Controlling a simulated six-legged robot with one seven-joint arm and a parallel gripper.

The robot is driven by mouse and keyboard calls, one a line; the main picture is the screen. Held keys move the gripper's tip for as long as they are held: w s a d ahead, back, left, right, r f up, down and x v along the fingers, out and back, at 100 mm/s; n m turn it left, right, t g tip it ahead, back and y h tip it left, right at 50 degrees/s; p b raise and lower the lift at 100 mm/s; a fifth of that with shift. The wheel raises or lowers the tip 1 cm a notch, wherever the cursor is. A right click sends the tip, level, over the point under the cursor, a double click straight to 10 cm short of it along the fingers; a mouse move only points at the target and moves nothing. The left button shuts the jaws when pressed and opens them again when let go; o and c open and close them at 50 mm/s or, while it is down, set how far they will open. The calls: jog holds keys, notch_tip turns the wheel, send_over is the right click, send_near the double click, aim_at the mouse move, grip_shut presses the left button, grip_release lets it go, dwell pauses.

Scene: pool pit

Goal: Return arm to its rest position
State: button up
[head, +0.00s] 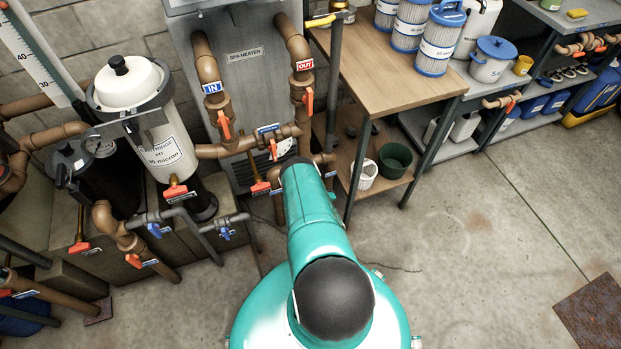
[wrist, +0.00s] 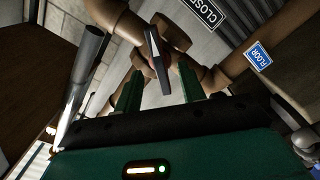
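My teal arm (head: 315,225) reaches forward from my body toward the brown pipework below the spa heater (head: 243,90). Its far end hides my gripper in the head view. In the wrist view my gripper (wrist: 160,88) shows two green fingers standing apart, with a gap between them. A dark, narrow valve handle (wrist: 160,62) on a brown pipe shows in that gap, apparently beyond the fingertips. I cannot tell whether a finger touches it. Nothing is visibly clamped.
Brown pipes (head: 205,65) with orange-handled valves crowd around the arm's end. A white filter housing (head: 160,130) stands to the left. A wooden bench (head: 385,75) with cartridges stands to the right, a green pot (head: 394,160) under it.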

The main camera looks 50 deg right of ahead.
jog(key=v, duration=0.4)
jog(key=shift+s+a, duration=0.15)
jog(key=shift+s, duration=0.2)
jog(key=x, duration=0.7)
dwell(1.2)
grip_shut()
